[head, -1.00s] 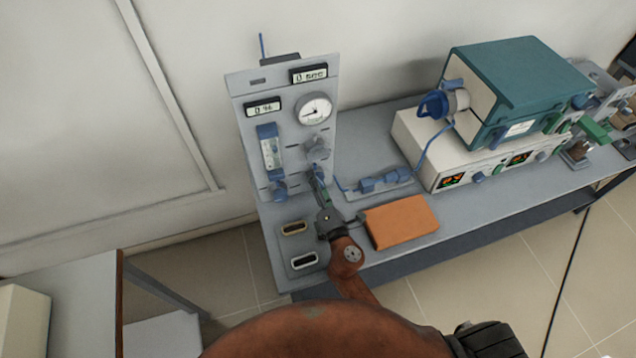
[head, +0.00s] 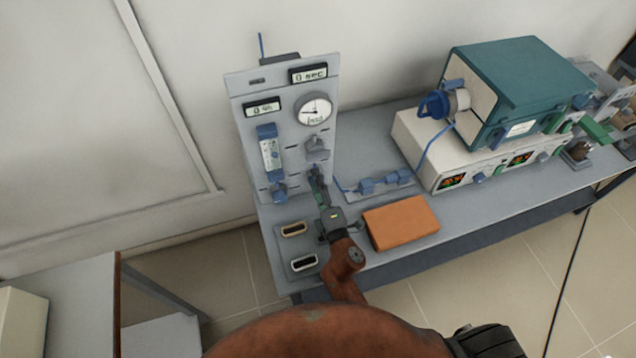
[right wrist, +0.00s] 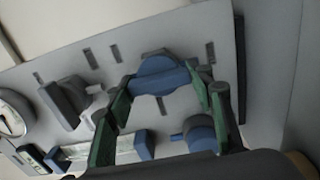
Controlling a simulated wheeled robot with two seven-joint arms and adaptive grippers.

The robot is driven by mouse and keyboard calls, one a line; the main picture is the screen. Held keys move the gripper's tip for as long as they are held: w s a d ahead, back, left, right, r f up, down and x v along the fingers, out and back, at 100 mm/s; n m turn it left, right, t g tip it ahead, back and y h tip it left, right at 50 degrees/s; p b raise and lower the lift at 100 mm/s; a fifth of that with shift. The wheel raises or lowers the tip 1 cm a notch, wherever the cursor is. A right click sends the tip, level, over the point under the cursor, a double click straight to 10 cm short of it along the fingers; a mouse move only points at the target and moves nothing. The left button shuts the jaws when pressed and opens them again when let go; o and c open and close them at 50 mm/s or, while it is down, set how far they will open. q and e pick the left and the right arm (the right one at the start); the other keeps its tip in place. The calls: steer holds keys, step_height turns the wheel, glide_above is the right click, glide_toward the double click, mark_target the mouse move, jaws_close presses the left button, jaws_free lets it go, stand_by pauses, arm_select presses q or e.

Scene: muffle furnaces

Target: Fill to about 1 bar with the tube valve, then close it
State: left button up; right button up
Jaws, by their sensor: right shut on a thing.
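The grey upright panel (head: 250,130) carries a round dial gauge (head: 314,110) and two small digital displays, one at upper right (head: 308,74) and one at left (head: 262,108). Their digits are too blurred to read surely. The gauge needle points about left. My right gripper (head: 319,183) is at the lower right valve of the panel. In the right wrist view its green-padded fingers (right wrist: 162,103) are around the blue valve knob (right wrist: 160,75), which I take for the tube valve. Its shaft side is hidden. My left gripper is out of view.
A grey knob (head: 317,145) sits just above the gripped valve. A flowmeter (head: 270,155) with a blue knob (head: 278,190) is left of it. An orange block (head: 400,222) lies close right of my right wrist. A teal furnace (head: 520,85) stands further right.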

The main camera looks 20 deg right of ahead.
steer(key=o, duration=1.2)
steer(key=shift+s, duration=0.15)
steer(key=shift+s+d, duration=0.1)
steer(key=shift+s, duration=3.8)
